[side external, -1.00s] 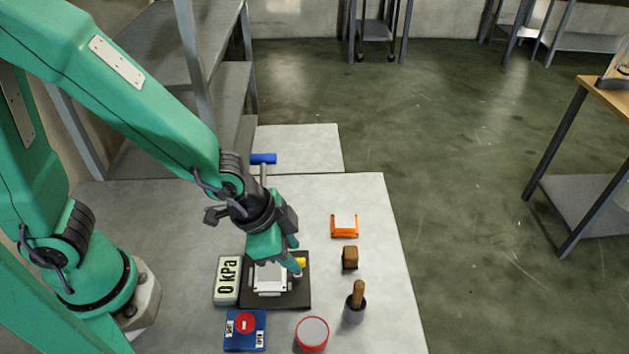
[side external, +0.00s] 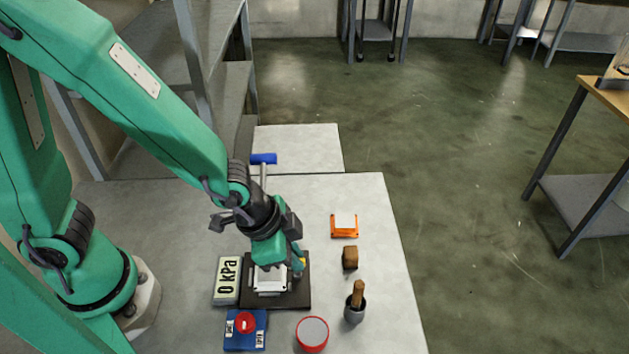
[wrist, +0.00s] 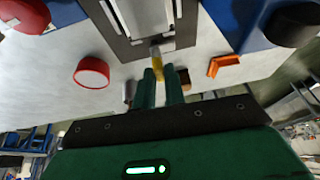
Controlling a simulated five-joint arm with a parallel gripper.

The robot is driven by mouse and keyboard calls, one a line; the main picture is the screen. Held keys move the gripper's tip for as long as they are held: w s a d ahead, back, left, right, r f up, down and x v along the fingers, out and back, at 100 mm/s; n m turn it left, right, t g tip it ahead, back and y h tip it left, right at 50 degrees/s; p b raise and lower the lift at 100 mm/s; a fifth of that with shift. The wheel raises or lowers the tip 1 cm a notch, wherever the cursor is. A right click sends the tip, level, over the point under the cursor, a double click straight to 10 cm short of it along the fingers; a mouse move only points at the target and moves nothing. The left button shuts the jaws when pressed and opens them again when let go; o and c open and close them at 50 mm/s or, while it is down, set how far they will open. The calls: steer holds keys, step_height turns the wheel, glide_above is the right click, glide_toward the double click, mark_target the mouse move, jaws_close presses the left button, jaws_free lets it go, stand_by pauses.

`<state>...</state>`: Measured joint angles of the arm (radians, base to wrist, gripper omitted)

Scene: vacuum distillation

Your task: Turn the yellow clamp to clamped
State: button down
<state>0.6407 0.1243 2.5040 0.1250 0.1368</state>
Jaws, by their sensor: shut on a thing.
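The yellow clamp (wrist: 157,58) shows in the wrist view between the tips of my gripper (wrist: 161,72), which is shut on it. In the side external view only a small bit of the yellow clamp (side external: 302,262) shows beside my gripper (side external: 300,268). The clamp is at the right side of a white device (side external: 268,282) on a dark base plate (side external: 290,299). My gripper and wrist hide part of the device.
A gauge reading 0 kPa (side external: 227,281) and a blue box with a red button (side external: 245,323) stand left of the plate. A red-rimmed round container (side external: 312,335), a mortar with pestle (side external: 355,308), a brown block (side external: 350,257) and an orange holder (side external: 344,226) stand nearby.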

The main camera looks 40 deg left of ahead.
steer(key=shift+w+a, duration=0.1)
steer(key=shift+n, duration=1.5)
steer(key=c, duration=1.5)
jaws_free()
steer(key=shift+r, duration=0.1)
steer(key=shift+v, duration=3.8)
